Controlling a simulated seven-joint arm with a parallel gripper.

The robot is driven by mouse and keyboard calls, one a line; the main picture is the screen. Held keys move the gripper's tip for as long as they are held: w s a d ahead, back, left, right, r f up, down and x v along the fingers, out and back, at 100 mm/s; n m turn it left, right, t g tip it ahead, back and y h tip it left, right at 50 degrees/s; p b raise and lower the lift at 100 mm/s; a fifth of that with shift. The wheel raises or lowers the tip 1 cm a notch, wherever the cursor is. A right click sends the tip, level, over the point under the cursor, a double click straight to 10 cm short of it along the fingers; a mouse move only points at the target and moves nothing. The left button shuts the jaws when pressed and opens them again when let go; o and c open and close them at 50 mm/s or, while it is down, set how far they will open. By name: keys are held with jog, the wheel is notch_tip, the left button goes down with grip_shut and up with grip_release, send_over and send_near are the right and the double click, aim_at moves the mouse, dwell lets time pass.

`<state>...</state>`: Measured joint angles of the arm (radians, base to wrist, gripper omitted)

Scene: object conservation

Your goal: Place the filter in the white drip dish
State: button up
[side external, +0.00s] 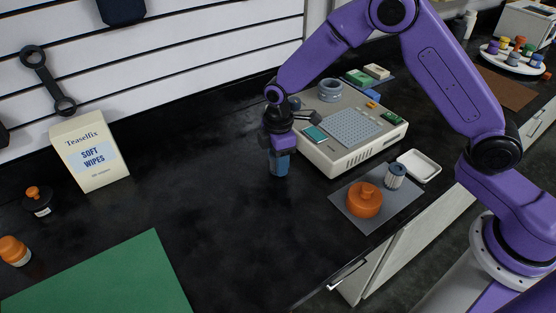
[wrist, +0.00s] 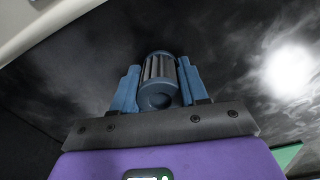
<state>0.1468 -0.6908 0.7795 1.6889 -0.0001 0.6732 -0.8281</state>
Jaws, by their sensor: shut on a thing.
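My gripper (side external: 279,163) is over the black worktop, left of the beige device, pointing down. In the wrist view its blue fingers (wrist: 158,88) are shut on a ribbed grey filter (wrist: 158,68) with a round blue-grey end. In the side view the fingers hide most of the held filter. I cannot tell whether it touches the worktop. The white drip dish (side external: 432,158) is a shallow, empty tray right of the device, away from my gripper. A similar ribbed cylinder (side external: 395,176) stands upright on the grey mat (side external: 352,213) beside the dish.
The beige device (side external: 345,160) stands between my gripper and the dish. An orange lidded pot (side external: 364,200) sits on the mat. A wipes box (side external: 90,155) and a green mat (side external: 110,280) are at left. The worktop's middle is clear.

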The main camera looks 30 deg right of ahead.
jog(key=shift+r, duration=0.45)
notch_tip(320, 180, up, 2)
jog(key=shift+r, duration=0.1)
jog(key=s+d+r, duration=0.5)
jog(key=s+r, duration=0.5)
jog(key=s, duration=0.3)
jog(key=s+d+m, duration=0.1)
jog(key=d+m, duration=0.8)
jog(key=d, duration=0.8)
jog(key=s+d+m, duration=0.2)
jog(key=s+m, duration=0.3)
jog(key=s, duration=0.5)
jog(key=s+d+m, duration=0.2)
jog(key=s+m, duration=0.2)
jog(key=s, duration=0.5)
send_over(419, 167)
jog(key=f, duration=0.8)
jog(key=shift+s+a+f, duration=0.2)
jog(key=shift+s+f, duration=0.05)
jog(key=shift+s, duration=0.05)
jog(key=shift+w+d+f, duration=0.2)
jog(key=shift+w+f, duration=0.15)
jog(key=shift+f, duration=1.65)
